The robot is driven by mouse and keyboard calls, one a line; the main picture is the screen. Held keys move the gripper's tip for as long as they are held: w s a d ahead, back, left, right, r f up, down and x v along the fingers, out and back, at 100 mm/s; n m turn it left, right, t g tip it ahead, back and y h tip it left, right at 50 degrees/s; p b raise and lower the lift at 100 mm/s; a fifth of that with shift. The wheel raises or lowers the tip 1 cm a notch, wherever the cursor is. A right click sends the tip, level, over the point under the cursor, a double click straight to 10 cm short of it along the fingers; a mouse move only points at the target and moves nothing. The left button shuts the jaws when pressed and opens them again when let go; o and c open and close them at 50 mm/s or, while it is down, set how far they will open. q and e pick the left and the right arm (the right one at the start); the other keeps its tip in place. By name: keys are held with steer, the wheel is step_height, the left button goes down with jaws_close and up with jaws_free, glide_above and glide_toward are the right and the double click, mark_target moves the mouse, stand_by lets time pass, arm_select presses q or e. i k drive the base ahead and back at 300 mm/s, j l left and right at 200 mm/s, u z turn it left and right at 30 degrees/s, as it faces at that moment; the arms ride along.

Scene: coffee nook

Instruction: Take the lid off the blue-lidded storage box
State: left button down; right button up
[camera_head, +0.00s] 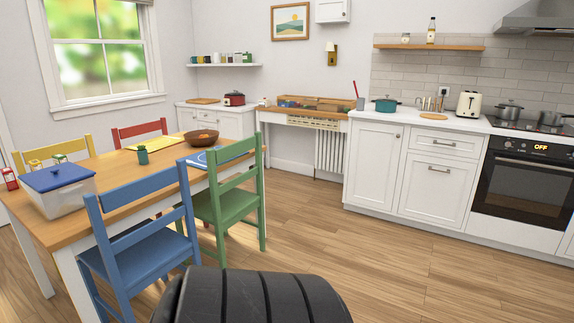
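The storage box (66,199) is clear or whitish with a blue lid (57,177) on top. It stands on the near left part of the wooden dining table (110,221), close to the table's edge. The lid sits flat on the box and covers its opening, and the contents cannot be made out. Neither of my grippers shows in the head view.
A blue chair (146,230) and a green chair (232,205) stand at the table's near side. A yellow chair (55,149) and a red chair (139,132) are behind it. A bowl (201,139) and small jar (142,155) are on the table. Open wooden floor (400,265) lies to the right.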

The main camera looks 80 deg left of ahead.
mark_target(44, 181)
steer(key=u, duration=4.55)
steer(key=i+u, duration=0.25)
steer(key=i, duration=3.6)
steer(key=i+j+z, duration=0.1)
steer(key=i+z, duration=0.3)
steer(key=i+j+z, duration=0.4)
steer(key=i+l, duration=0.05)
steer(key=l, duration=0.05)
